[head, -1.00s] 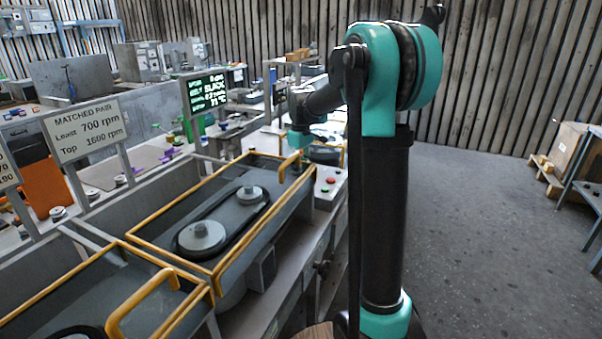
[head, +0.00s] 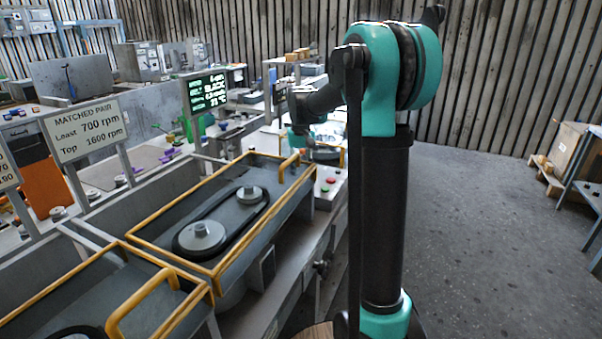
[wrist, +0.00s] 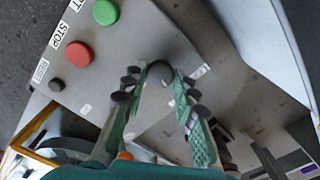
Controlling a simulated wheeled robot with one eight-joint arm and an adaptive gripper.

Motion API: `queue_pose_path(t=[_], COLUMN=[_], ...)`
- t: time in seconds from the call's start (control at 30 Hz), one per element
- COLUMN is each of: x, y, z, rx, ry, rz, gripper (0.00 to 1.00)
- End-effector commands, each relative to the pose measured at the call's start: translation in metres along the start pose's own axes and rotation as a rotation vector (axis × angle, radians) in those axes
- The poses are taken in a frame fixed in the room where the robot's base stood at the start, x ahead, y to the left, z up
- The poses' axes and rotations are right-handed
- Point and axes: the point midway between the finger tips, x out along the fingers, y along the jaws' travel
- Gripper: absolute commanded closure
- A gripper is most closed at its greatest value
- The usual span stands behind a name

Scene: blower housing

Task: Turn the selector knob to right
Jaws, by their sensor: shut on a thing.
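The selector knob (wrist: 160,72) is a small dark round knob on a grey control panel (wrist: 128,45) in the wrist view. My gripper (wrist: 161,76) has its two green fingers on either side of the knob and is shut on it. The fingertips partly cover the knob, and I cannot make out a pointer on it. Small white labels (wrist: 200,72) lie beside the fingers, too small to read. In the head view my wrist (head: 300,138) is over the far end of the bench, and the knob cannot be made out there.
A red button (wrist: 79,54) marked STOP, a green button (wrist: 105,12) and a small black button (wrist: 56,85) sit on the same panel. A yellow-railed belt housing (head: 150,235) stands near it. A lit display (head: 206,92) is behind. Open floor lies to the right.

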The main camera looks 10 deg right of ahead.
Motion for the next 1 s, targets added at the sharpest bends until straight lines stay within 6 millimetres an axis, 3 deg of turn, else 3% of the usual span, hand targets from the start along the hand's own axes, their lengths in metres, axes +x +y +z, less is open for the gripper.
queue_pose_path(t=[0.63,0.67,0.7,0.8,1.0], x=[-0.0003,-0.0003,-0.0003,-0.0003,-0.0001], y=[0.0,0.0,0.0,0.0,0.0], z=[-0.0006,-0.0006,-0.0006,-0.0005,-0.0002], rx=[0.051,0.051,0.051,0.05,0.05], ry=[0.001,0.001,0.001,0.001,0.001], rz=[0.0,0.0,0.0,0.0,0.0], gripper=[1.0,0.7,0.65,0.52,0.51])
